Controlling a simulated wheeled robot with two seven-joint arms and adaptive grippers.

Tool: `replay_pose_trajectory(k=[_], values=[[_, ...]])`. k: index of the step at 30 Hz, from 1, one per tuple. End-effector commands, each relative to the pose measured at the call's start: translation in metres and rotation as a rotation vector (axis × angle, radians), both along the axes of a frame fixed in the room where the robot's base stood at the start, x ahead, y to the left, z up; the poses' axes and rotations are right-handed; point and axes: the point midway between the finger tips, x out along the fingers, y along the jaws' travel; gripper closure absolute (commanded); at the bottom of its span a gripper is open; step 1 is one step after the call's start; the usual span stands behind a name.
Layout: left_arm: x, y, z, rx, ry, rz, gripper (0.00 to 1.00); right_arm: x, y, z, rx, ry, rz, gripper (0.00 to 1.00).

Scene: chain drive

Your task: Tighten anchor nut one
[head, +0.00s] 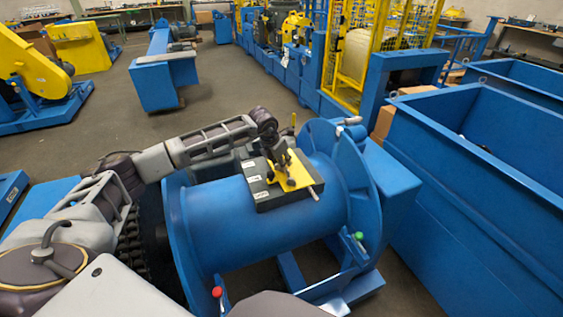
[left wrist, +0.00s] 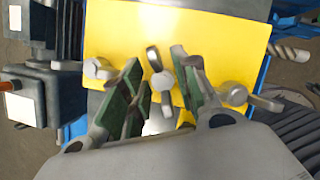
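A yellow plate (head: 304,178) lies on a dark block (head: 258,188) on top of the blue drum (head: 225,222). In the left wrist view the plate (left wrist: 225,45) carries metal fasteners: a wing nut (left wrist: 161,79) in the middle, another wing nut (left wrist: 238,95) at right and a rounded one (left wrist: 98,69) at left. Which is anchor nut one I cannot tell. My left gripper (head: 284,172) is over the plate. Its green-padded fingers (left wrist: 157,68) are apart, on either side of the middle wing nut, with visible gaps; contact is not clear. My right gripper is out of view.
Blue drum flanges (head: 342,165) rise beside the block. A large blue bin (head: 480,180) stands close at right. A red knob (head: 217,292) and a green knob (head: 359,236) show low on the drum frame. Open floor (head: 215,110) lies behind.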

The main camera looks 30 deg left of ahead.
Motion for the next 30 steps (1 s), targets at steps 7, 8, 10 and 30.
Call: replay_pose_trajectory(k=[7,8,10,30], values=[[0.0,0.0,0.0,0.0,0.0,0.0,0.85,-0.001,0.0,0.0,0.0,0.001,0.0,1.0],[0.0,0.0,0.0,0.0,0.0,0.0,0.89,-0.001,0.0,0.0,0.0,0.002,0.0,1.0],[0.0,0.0,0.0,0.0,0.0,0.0,0.98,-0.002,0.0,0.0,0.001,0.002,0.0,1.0],[0.0,0.0,0.0,0.002,0.003,-0.172,1.0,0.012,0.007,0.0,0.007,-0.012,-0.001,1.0]])
